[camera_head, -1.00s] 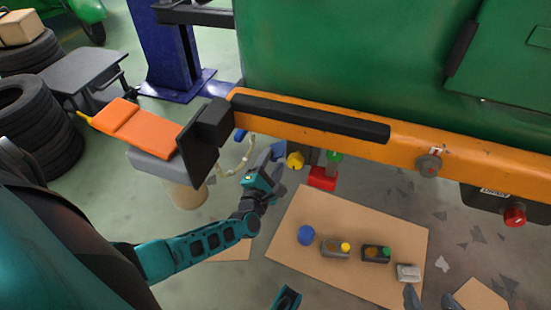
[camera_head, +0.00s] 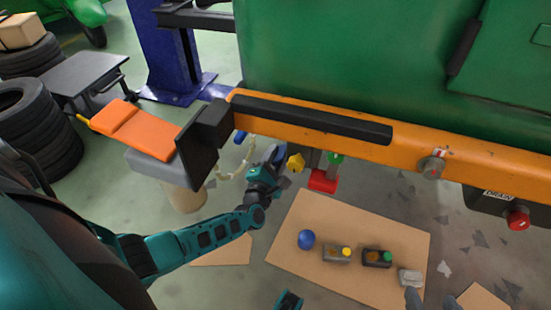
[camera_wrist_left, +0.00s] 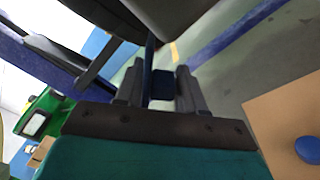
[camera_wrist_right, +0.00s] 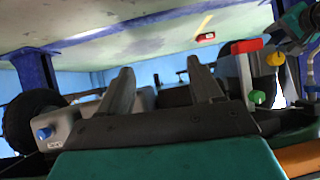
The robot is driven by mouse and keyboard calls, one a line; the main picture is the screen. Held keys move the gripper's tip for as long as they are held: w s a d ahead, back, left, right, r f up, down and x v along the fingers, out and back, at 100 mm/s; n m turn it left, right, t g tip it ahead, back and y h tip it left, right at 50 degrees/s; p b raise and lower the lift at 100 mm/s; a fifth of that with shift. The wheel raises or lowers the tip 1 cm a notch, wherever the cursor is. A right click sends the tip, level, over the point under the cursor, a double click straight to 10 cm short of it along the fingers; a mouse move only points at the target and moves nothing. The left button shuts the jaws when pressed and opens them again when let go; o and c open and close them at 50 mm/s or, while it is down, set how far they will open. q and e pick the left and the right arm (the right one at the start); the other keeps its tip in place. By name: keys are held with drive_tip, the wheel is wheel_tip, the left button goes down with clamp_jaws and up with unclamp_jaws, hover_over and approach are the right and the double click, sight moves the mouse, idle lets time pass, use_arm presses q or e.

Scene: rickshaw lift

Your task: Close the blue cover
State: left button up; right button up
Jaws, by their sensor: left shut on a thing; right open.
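My left gripper (camera_head: 275,160) is below the orange beam, just left of a yellow knob (camera_head: 296,162). It is shut on a blue piece, which I take to be the blue cover; this shows as a dark blue block (camera_wrist_left: 162,85) between the fingers in the left wrist view. Most of the piece is hidden, so I cannot tell how far it is closed. My right gripper (camera_wrist_right: 162,75) is open and empty in the right wrist view, its two fingers apart.
An orange beam (camera_head: 420,155) runs under the green body (camera_head: 340,50). A green knob (camera_head: 335,158) and red part (camera_head: 322,181) hang right of the yellow knob. Black tyres (camera_head: 40,110) stand left.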

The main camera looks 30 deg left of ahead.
use_arm(q)
clamp_jaws()
use_arm(e)
drive_tip(key=shift+f, duration=0.1)
use_arm(q)
drive_tip(key=m, duration=0.1)
drive_tip(key=r+m+p, duration=0.1)
drive_tip(key=a+m, duration=0.1)
drive_tip(key=shift+s+r+m+p, duration=0.2)
drive_tip(key=shift+r+m+p, duration=0.05)
drive_tip(key=shift+m+p, duration=0.1)
drive_tip(key=shift+a+r+m, duration=0.15)
drive_tip(key=shift+m, duration=0.4)
drive_tip(key=shift+a+m+p, duration=0.1)
drive_tip(key=shift+m+p, duration=0.2)
drive_tip(key=shift+m, duration=0.1)
use_arm(e)
drive_tip(key=shift+d+r+h, duration=0.3)
drive_tip(key=shift+d+r, duration=0.15)
drive_tip(key=shift+r, duration=0.05)
drive_tip(key=shift+s, duration=0.1)
